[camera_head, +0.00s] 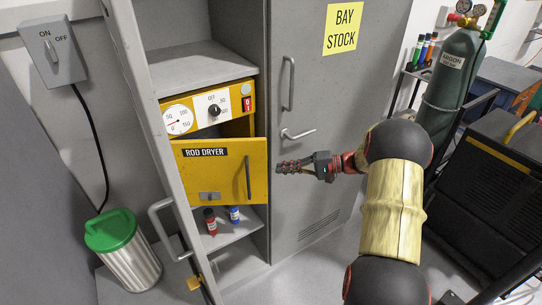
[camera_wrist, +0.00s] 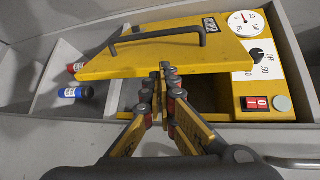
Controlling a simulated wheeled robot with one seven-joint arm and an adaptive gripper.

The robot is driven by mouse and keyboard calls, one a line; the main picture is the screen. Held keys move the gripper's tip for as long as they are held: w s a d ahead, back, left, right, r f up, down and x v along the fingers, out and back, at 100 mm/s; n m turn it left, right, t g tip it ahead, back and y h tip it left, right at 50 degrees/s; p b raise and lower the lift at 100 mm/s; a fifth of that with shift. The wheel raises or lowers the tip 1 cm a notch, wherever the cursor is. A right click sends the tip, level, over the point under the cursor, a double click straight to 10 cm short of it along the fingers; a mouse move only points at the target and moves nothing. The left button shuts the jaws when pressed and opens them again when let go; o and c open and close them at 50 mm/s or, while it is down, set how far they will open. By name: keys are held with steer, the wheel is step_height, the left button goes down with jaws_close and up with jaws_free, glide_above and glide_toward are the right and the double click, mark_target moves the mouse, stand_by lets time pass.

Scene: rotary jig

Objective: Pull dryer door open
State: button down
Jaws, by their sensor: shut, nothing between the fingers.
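The yellow dryer door (camera_head: 220,172), labelled ROD DRYER, stands ajar in the head view, with a dark gap behind its top edge. Its dark bar handle (camera_head: 248,178) is near its right edge; it also shows in the wrist view (camera_wrist: 155,36). The dryer body (camera_head: 225,122) sits in the open locker bay. My gripper (camera_head: 280,167) is just right of the door's free edge. In the wrist view its shut, empty fingers (camera_wrist: 167,72) reach to the edge of the door (camera_wrist: 135,62), beside the opening. I cannot tell whether they touch the door.
The grey locker door (camera_head: 155,130) stands open at the left. Closed BAY STOCK door (camera_head: 325,90) with handles is on the right. Red and blue bottles (camera_head: 222,216) stand on the shelf below. A green-lidded bin (camera_head: 125,250) is lower left; an argon cylinder (camera_head: 452,75) is upper right.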

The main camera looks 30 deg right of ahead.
steer(key=w+d+t, duration=0.2)
steer(key=d+t, duration=0.2)
steer(key=d, duration=0.3)
steer(key=w+a+b, duration=0.1)
steer(key=w+a, duration=0.3)
steer(key=a, duration=0.4)
steer(key=shift+a+r, duration=0.35)
steer(key=shift+a, duration=0.05)
steer(key=shift+m, duration=0.3)
